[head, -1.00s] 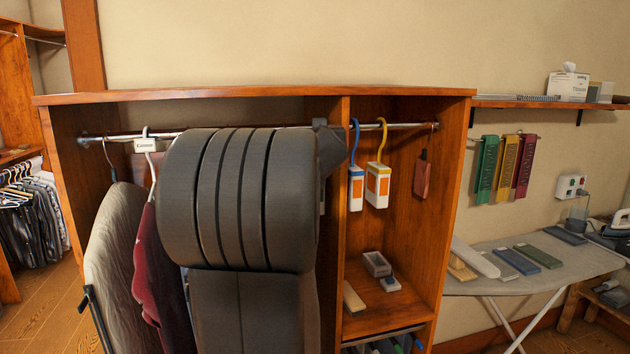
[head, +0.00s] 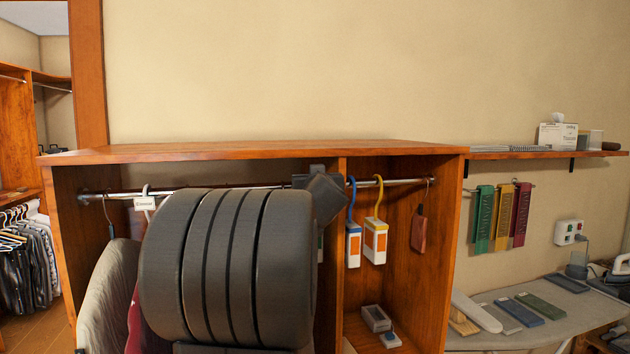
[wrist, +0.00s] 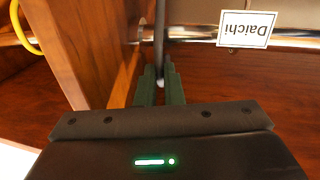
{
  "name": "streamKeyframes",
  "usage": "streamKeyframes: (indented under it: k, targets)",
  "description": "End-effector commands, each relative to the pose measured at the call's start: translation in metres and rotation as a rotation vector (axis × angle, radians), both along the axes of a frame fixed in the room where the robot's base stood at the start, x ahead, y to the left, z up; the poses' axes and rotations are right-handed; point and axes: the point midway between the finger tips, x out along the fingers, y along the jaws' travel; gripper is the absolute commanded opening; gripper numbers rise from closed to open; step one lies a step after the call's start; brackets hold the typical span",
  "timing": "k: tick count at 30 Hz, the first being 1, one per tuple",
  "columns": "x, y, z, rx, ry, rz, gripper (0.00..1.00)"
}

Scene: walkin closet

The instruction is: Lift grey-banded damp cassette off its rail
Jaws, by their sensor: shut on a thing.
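In the wrist view my gripper (wrist: 159,84) has its dark green fingers closed around a thin dark grey hook stem (wrist: 159,42), close to the chrome rail (wrist: 195,33). The cassette body on this hook is hidden, so its grey band cannot be seen. In the head view my large dark arm covers most of the left bay, and the dark wrist part (head: 322,196) stands in front of the rail (head: 402,184) near the upright divider. Whether the hook still touches the rail cannot be told.
Right of the divider (head: 342,235) hang a blue-hooked cassette (head: 353,246), a yellow-hooked orange-banded cassette (head: 375,242) and a reddish-brown block (head: 418,232). Garments (head: 105,290) hang left of my arm. A "Daichi" tag (wrist: 247,28) is near the rail. The ironing board (head: 560,318) is right.

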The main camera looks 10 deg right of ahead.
Motion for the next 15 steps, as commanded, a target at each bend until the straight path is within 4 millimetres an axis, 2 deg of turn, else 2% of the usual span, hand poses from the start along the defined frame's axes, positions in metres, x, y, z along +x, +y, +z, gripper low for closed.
streamKeyframes:
  k: [8,15]
  targets:
    - [-0.041,0.006,0.002,0.0,-0.003,-0.001,0.0]
    - [-0.101,0.016,0.004,-0.002,-0.003,-0.002,0.0]
